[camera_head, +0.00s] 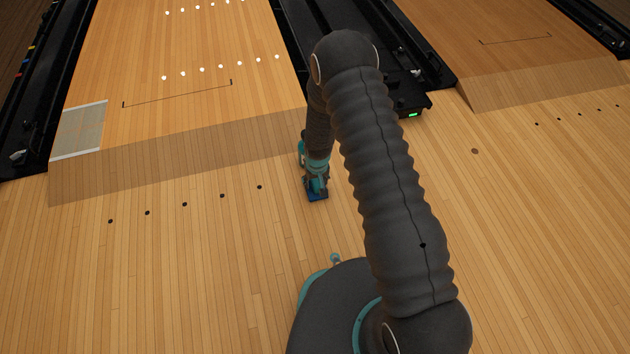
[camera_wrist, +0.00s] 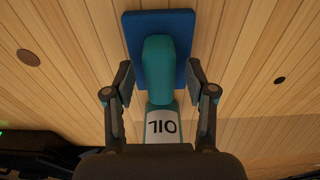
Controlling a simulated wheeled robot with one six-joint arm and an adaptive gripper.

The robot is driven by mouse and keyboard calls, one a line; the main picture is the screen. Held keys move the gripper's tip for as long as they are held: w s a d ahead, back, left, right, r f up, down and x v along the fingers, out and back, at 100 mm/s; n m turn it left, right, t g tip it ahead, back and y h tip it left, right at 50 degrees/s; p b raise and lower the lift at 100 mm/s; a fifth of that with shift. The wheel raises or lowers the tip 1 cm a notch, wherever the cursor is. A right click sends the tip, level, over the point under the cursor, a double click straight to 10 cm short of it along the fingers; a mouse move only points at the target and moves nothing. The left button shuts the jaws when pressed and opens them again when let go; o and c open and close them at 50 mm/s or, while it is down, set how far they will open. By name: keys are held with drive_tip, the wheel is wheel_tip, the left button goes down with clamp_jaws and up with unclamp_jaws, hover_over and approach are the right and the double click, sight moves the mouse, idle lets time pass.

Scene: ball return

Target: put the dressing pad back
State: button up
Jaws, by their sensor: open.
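The dressing pad is a blue rectangular pad (camera_wrist: 190,25) with a rounded teal body and a white label reading "OIL". In the head view its blue edge (camera_head: 317,197) shows on the wooden floor below my gripper (camera_head: 316,183). In the wrist view my gripper (camera_wrist: 160,80) is open, with one finger on each side of the teal body. A gap shows beside each finger, so the jaws do not look closed on it. My gripper's palm hides the lower end of the labelled part.
A black ball-return channel (camera_head: 410,95) with a green light lies behind and right of my gripper. A pale grey panel (camera_head: 80,131) lies flat on the lane at left. The wooden floor (camera_head: 180,270) in front is clear.

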wheel_tip(320, 180, up, 12)
drive_tip(key=s+p, duration=0.1)
drive_tip(key=shift+s+d+p, duration=0.2)
drive_tip(key=shift+p, duration=0.15)
wheel_tip(320, 180, up, 16)
drive_tip(key=r+t, duration=0.1)
hover_over(317, 185)
drive_tip(key=d, duration=0.4)
drive_tip(key=s+d+r+m+t, duration=0.1)
drive_tip(key=s+d+r, duration=0.15)
drive_tip(key=r, duration=0.35)
drive_tip(key=s+d+r+m, duration=0.1)
drive_tip(key=s+d+r, duration=0.15)
drive_tip(key=r, duration=0.35)
drive_tip(key=s+d+r+t, duration=0.1)
drive_tip(key=s+d+r, duration=0.2)
drive_tip(key=s+r, duration=0.4)
drive_tip(key=s+d+r+m+t, duration=0.1)
drive_tip(key=s+d+r, duration=0.3)
drive_tip(key=s, duration=1)
wheel_tip(317, 185, up, 3)
drive_tip(key=shift+s+f, duration=0.1)
drive_tip(key=shift+s, duration=0.1)
drive_tip(key=shift+c, duration=1.4)
drive_tip(key=shift+a, duration=0.15)
